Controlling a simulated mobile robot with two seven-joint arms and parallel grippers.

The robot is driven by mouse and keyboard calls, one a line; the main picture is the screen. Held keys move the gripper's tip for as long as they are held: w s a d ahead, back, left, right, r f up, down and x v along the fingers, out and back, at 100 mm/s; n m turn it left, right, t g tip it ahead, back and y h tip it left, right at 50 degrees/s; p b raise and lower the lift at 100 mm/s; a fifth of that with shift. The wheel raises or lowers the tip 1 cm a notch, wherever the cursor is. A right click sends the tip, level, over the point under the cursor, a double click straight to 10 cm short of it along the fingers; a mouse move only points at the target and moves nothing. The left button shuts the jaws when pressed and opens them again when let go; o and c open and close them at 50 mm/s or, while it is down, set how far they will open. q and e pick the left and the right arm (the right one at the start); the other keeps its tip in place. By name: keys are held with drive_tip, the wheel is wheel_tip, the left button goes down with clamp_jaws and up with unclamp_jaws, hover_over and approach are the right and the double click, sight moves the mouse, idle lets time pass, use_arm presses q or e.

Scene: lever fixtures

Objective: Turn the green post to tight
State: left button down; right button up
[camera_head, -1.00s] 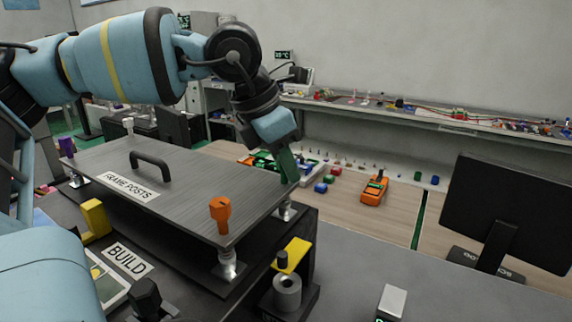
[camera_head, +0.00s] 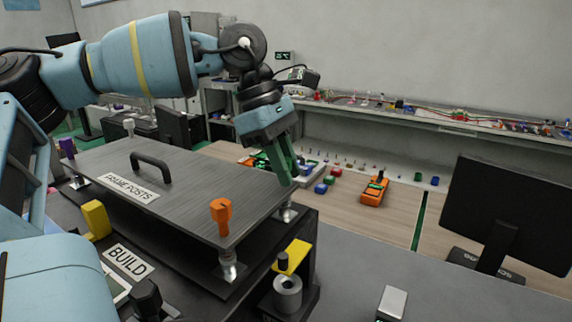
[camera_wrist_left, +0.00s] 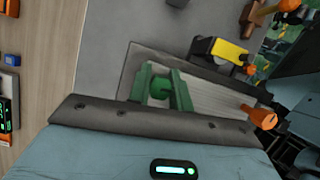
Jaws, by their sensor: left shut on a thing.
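My left gripper (camera_head: 288,180) reaches down to the right corner of the grey plate (camera_head: 190,190) labelled FRAME POSTS. Its green fingers are shut on the green post (camera_wrist_left: 161,87), one on each side in the left wrist view. In the head view the post is mostly hidden behind the fingers. An orange post (camera_head: 221,216) stands upright at the plate's near corner. My right gripper is not in view.
A yellow bracket (camera_head: 293,256) sits by the near right edge. A monitor (camera_head: 500,220) stands at right.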

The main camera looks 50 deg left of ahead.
use_arm(q)
drive_tip(key=shift+m, duration=0.6)
drive_tip(key=shift+g, duration=0.3)
drive_tip(key=c, duration=1.3)
unclamp_jaws()
drive_tip(key=shift+v, duration=3.95)
drive_tip(key=shift+f, duration=0.1)
